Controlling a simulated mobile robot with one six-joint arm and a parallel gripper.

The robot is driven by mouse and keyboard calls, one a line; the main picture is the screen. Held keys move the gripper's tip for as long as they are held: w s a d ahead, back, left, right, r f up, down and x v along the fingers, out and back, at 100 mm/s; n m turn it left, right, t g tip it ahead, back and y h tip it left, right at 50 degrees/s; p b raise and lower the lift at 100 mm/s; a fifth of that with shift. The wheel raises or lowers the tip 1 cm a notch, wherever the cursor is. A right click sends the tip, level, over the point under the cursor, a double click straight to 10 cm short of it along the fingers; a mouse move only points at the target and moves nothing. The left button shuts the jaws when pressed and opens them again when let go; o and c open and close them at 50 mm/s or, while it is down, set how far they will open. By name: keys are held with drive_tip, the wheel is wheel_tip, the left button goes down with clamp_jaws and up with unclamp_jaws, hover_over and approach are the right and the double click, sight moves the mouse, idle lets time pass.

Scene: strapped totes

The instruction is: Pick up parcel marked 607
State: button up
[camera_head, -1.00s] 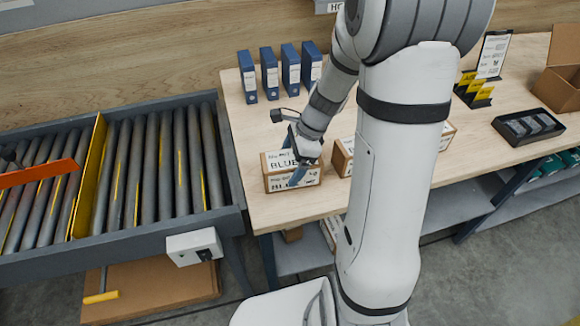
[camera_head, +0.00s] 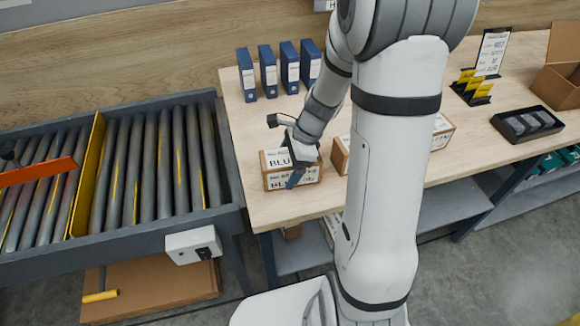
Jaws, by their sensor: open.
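A brown cardboard parcel with white labels in large black letters starting "BLU" (camera_head: 275,180) sits at the table's left end. My gripper (camera_head: 297,172) is open over the right part of this parcel, with a dark finger in front of its label. I cannot tell whether the finger touches it. A second labelled parcel (camera_head: 340,157) stands to the right, mostly hidden behind my arm. Another labelled parcel (camera_head: 441,135) shows on the other side of my arm. I can read no 607 on any of them.
Blue binders (camera_head: 268,75) stand along the back of the wooden table (camera_head: 240,125). A roller conveyor (camera_head: 150,165) with an orange bar (camera_head: 38,172) is on the left. A black tray (camera_head: 527,124), yellow card holders (camera_head: 472,87) and an open carton (camera_head: 560,85) are at the right.

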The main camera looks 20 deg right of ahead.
drive_tip(key=c, duration=1.6)
drive_tip(key=shift+r, duration=0.1)
